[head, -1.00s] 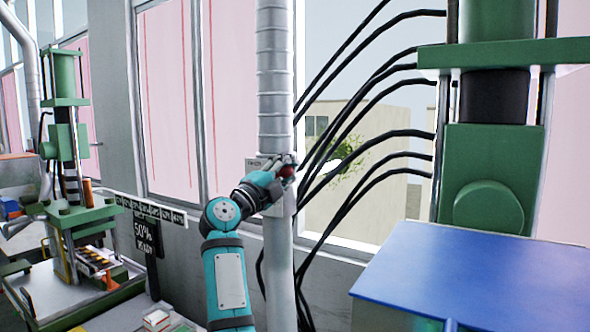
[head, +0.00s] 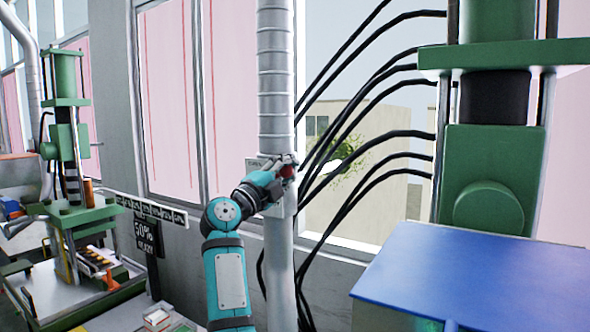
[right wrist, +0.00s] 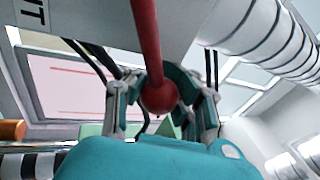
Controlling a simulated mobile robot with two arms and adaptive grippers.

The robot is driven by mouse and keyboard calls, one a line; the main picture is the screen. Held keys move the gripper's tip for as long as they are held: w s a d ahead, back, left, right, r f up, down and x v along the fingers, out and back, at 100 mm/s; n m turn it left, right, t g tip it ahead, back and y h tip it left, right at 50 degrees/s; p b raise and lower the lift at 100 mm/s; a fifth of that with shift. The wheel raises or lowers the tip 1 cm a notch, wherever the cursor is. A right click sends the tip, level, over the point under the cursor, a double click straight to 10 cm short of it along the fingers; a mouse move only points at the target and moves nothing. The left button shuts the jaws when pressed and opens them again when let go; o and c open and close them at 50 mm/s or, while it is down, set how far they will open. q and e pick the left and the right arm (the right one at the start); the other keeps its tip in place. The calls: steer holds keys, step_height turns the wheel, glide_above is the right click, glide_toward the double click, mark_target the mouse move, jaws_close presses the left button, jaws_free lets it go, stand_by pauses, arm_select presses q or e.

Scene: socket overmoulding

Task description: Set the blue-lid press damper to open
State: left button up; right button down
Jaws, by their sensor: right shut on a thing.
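The damper is a grey box (head: 253,164) on a vertical silver duct, with a red lever ending in a red ball (head: 288,172). In the right wrist view the red ball (right wrist: 159,95) and its rod (right wrist: 145,40) hang below the grey housing (right wrist: 95,18), which has part of a dark label. My teal right gripper (head: 286,169) is at the ball. Its fingers (right wrist: 160,98) are shut around the ball. The lever's pivot is hidden. The blue lid (head: 480,285) is at the lower right, beside a green press (head: 488,150). My left gripper is not in view.
The ribbed duct (head: 275,80) rises above the damper. Several black hoses (head: 375,95) curve between the duct and the green press.

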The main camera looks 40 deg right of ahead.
steer(key=shift+w+a, duration=0.2)
steer(key=shift+a, duration=0.2)
stand_by(0.4)
steer(key=c, duration=1.9)
jaws_free()
steer(key=o, duration=0.5)
steer(key=shift+s+a+r, duration=0.1)
steer(key=shift+a, duration=0.25)
steer(key=o, duration=0.5)
steer(key=shift+a+r, duration=0.1)
steer(key=shift+a, duration=0.35)
steer(key=shift+w+a, duration=0.1)
steer(key=shift+w, duration=0.15)
steer(key=shift+s+d, duration=0.2)
steer(key=shift+d, duration=0.1)
steer(key=shift+s+a+f, duration=0.15)
steer(key=shift+a+f, duration=0.1)
steer(key=v, duration=0.7)
steer(key=shift+a, duration=0.15)
